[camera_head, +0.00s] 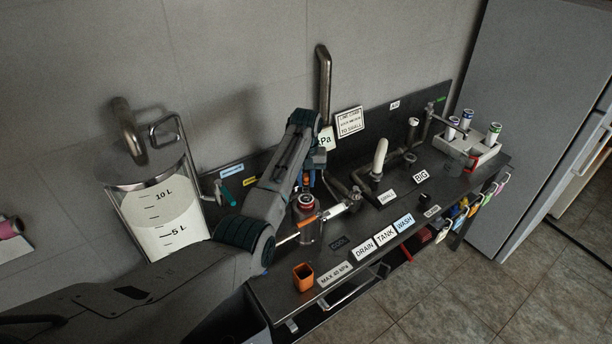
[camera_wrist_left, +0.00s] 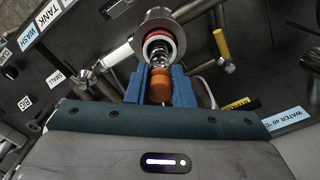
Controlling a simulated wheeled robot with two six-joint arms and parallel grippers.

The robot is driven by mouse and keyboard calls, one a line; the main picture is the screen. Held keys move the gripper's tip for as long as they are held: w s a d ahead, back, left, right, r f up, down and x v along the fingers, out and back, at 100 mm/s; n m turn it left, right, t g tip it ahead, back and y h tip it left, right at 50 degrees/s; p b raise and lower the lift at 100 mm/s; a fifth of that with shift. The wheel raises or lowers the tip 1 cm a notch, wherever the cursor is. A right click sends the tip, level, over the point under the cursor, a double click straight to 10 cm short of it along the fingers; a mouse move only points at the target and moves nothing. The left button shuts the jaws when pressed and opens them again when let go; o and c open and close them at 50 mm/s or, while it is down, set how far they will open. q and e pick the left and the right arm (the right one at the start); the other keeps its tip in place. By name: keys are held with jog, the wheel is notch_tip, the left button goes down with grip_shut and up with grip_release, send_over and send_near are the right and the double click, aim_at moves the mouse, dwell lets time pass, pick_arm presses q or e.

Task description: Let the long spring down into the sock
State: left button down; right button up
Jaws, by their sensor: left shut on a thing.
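My left gripper (camera_head: 310,168) comes down from above at the bench. In the left wrist view its blue fingers (camera_wrist_left: 160,86) are shut on the orange end of the spring (camera_wrist_left: 160,89). The metal coils of the spring (camera_wrist_left: 158,50) show beyond the fingers, in line with the round mouth of a canister (camera_wrist_left: 157,23) with a red ring. The same clear canister with the red ring (camera_head: 306,202) stands under the gripper in the head view. How deep the spring reaches is hidden. I cannot make out the sock for certain inside the canister. My right gripper is not in view.
A pipe with an orange handle and several fittings crowd the canister. A white curved tube (camera_head: 380,157) stands to the right. A pale tray (camera_head: 466,146) holds capped rolls.

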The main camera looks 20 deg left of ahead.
aim_at(306, 189)
pick_arm(q)
jog(key=shift+f+b, duration=0.7)
jog(key=shift+f, duration=1.35)
jog(key=c, duration=1.2)
grip_release()
jog(key=shift+o, duration=0.2)
notch_tip(306, 189, up, 10)
jog(key=b, duration=0.4)
jog(key=shift+r, duration=0.4)
